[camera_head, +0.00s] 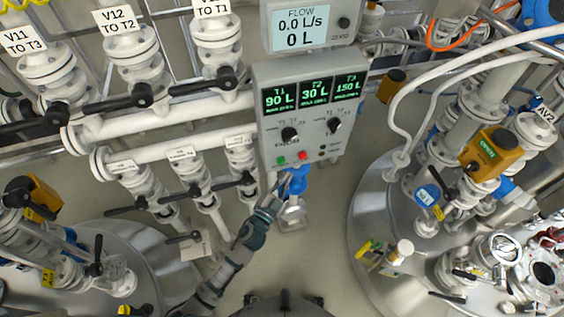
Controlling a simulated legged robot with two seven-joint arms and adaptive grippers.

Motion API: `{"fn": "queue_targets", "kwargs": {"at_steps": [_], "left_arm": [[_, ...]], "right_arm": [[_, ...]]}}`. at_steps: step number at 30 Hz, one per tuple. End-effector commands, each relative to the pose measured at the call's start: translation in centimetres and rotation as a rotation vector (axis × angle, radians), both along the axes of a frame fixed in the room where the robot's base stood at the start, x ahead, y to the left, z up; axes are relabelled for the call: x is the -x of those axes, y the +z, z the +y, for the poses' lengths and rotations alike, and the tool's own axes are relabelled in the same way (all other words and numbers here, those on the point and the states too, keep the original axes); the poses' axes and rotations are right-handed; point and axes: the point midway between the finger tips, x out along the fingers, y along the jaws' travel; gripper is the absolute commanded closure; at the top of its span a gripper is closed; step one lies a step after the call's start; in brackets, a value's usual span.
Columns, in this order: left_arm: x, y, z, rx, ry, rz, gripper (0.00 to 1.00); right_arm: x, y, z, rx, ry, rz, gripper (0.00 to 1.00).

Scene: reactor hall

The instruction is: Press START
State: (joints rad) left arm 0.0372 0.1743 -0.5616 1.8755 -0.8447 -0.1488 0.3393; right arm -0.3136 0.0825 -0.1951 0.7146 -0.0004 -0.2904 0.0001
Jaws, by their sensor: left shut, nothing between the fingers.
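The grey control box (262,103) hangs in the middle of the view. It has three green-lit displays reading 90 L, 30 L and 150 L, with two black knobs below them. On its lower edge are a green button (281,160) and a red button (303,155). Their labels are too small to read, so I cannot tell which is START. My left gripper (281,183) is shut and empty, just below the box's lower left edge under the green button. I cannot tell whether it touches the box. My right gripper is not in view.
A flow meter (300,27) reading 0.0 L/s and 0 L sits above the box. White pipes with black-handled valves (140,95) fill the left. A steel tank (365,230) with valves and hoses stands at right. A blue fitting (297,182) is beside my gripper.

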Motion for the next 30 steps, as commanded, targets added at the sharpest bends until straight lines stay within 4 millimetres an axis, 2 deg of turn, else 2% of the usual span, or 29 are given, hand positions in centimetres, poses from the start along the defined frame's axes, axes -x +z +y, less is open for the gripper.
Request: {"fn": "queue_targets", "kwargs": {"at_steps": [3, 9, 30], "left_arm": [[-1.2, 0.0, 0.3, 0.0, -0.001, 0.0, 1.0], [-2.2, 0.0, 0.7, 0.001, 0.0, 0.001, 1.0], [-2.3, 0.0, 0.7, 0.001, 0.0, 0.0, 1.0]], "right_arm": [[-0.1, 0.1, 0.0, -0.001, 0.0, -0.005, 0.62], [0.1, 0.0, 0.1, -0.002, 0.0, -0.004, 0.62], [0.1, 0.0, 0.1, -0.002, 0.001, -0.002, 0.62]]}}
